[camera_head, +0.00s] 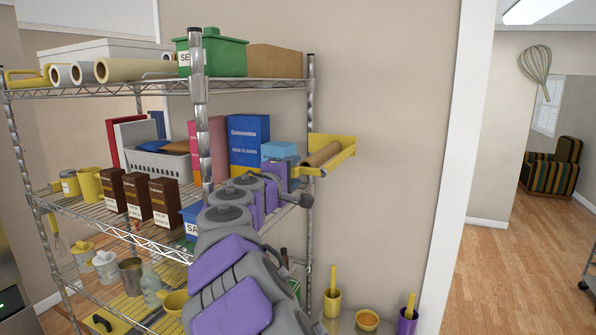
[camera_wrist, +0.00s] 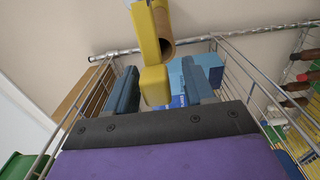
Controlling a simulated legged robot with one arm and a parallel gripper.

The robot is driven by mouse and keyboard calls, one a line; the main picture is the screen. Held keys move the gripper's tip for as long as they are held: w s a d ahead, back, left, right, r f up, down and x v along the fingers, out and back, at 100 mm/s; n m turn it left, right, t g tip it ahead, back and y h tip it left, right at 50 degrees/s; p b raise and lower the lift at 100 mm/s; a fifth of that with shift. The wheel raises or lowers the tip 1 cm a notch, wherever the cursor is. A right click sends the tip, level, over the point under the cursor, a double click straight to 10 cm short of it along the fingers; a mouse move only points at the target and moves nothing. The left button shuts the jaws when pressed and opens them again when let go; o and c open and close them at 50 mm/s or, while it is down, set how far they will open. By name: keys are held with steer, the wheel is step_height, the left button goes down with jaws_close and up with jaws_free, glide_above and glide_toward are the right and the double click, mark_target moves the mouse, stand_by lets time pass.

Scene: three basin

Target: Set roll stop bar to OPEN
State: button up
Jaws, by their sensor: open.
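A yellow holder with a flat bar (camera_head: 334,146) sticks out from the right end of the shelf rack in the head view. A brown roll (camera_head: 324,154) lies in it. In the wrist view the yellow bar (camera_wrist: 148,38) with a block at its end (camera_wrist: 154,86) hangs down beside the open end of the roll (camera_wrist: 164,22). My gripper (camera_wrist: 159,88) is open, with one dark finger on each side of the yellow block. No contact shows. In the head view my purple and grey arm reaches up to the holder, and the fingers are mostly hidden.
A light blue box (camera_wrist: 205,72) stands close behind the right finger. Wire shelf rails (camera_wrist: 228,62) run on both sides. A metal rack post (camera_head: 203,130) stands left of my arm. Brown boxes (camera_head: 165,200) and a grey basket (camera_head: 160,162) fill the middle shelf.

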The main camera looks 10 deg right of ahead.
steer(key=shift+w+a, duration=0.45)
steer(key=shift+a, duration=0.2)
steer(key=d, duration=0.3)
steer(key=shift+c, duration=0.2)
steer(key=shift+d, duration=0.35)
steer(key=shift+c, duration=1.4)
steer(key=shift+a, duration=0.95)
steer(key=c, duration=0.5)
steer(key=shift+a, duration=0.1)
steer(key=shift+c, duration=0.6)
jaws_close()
